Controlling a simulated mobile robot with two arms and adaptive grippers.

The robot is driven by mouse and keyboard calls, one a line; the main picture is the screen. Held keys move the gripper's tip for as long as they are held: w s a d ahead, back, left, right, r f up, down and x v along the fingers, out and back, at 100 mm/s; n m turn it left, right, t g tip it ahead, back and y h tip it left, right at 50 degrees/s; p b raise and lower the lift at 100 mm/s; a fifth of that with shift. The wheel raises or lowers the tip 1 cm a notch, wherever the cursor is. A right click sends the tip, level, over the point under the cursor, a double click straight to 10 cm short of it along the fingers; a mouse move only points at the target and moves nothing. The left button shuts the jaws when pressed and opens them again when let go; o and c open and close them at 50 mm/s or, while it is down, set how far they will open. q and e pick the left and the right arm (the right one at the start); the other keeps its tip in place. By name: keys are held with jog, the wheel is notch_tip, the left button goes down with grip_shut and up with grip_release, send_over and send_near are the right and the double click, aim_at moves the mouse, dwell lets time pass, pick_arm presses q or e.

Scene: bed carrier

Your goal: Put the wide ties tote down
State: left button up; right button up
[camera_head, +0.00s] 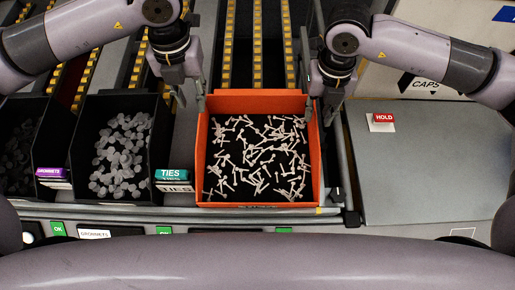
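The wide ties tote (258,197) is orange with a dark floor and holds many small pale ties. It sits level in the middle of the head view, at the front of the rack. My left gripper (190,98) is at the tote's far left corner, with its fingers at the left wall. My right gripper (321,112) is at the far right corner, with its fingers at the right wall. Both appear shut on the walls, though the fingertips are partly hidden. I cannot tell whether the tote's underside touches the rack.
A dark bin of grey pieces (120,195) stands to the left, with another dark bin (18,188) beyond it. A teal TIES label (174,175) is just left of the tote. On the right is a clear grey bench (430,180) with a red HOLD sign (382,120).

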notch_tip(320, 180, up, 6)
jog(key=shift+f, duration=0.1)
dwell(0.7)
